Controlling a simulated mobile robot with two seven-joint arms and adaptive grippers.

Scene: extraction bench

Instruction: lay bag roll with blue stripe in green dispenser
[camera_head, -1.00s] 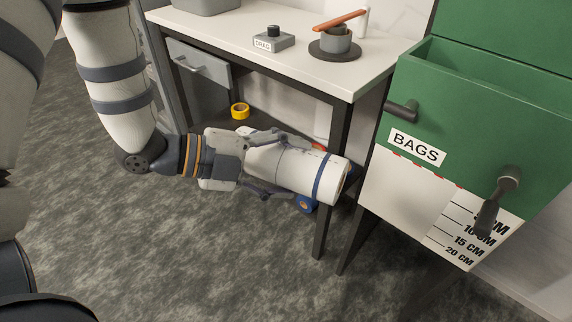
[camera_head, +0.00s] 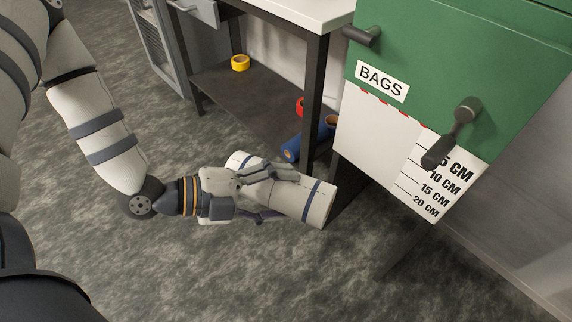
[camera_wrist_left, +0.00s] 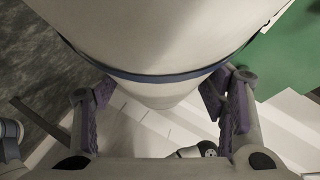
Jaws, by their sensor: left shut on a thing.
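A white bag roll with a blue stripe (camera_head: 298,199) is held by my left gripper (camera_head: 278,193) in the head view, in front of the lower right of the bench. My right gripper is not in view.
A bench (camera_head: 290,8) with dark legs and a lower shelf (camera_head: 240,100) stands behind. Dark handles (camera_head: 452,132) stick out from the dispenser front. The grey floor at front is clear.

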